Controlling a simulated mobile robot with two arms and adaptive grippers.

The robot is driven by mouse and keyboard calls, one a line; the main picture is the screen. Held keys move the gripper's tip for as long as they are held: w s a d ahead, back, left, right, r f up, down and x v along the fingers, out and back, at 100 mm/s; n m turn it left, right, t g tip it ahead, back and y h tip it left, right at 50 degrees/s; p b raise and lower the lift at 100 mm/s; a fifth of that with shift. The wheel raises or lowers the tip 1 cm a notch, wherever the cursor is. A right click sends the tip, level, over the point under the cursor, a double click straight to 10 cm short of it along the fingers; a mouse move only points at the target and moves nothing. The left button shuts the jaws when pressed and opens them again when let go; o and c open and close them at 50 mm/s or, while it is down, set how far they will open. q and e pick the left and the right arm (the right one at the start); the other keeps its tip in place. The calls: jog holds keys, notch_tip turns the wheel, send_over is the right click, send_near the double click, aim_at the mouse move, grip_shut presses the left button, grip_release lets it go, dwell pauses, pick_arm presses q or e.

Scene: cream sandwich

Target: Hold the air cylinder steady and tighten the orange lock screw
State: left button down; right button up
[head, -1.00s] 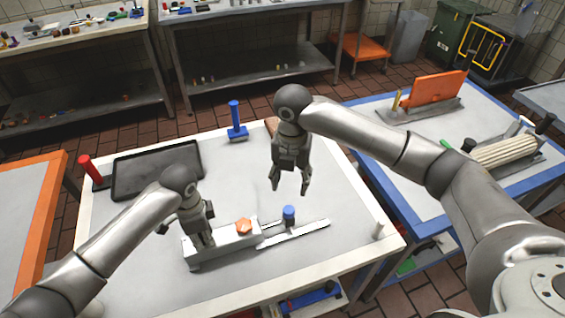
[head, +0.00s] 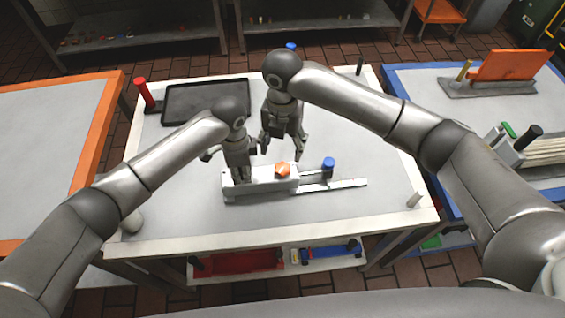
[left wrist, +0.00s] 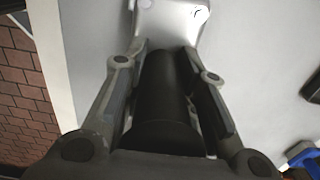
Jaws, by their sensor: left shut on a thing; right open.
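The air cylinder (head: 262,187) is a pale grey block with a rod and a flat rail on its right side, lying on the white table. My left gripper (head: 241,181) is shut on the left end of the air cylinder. The left wrist view shows its fingers on both sides of a black round part (left wrist: 168,95). My right gripper (head: 283,153) is open and empty, pointing down, just above and behind the orange screw in the picture. I cannot tell its height.
A blue knob (head: 328,163) stands by the rod, right of the screw. A black tray (head: 190,108) and a red-handled tool (head: 145,93) lie at the table's back left.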

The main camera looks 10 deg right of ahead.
aim_at(283, 169)
notch_tip(283, 169, down, 9)
jog(key=shift+f, duration=0.15)
jog(key=shift+c, duration=0.5)
jog(key=c, duration=0.9)
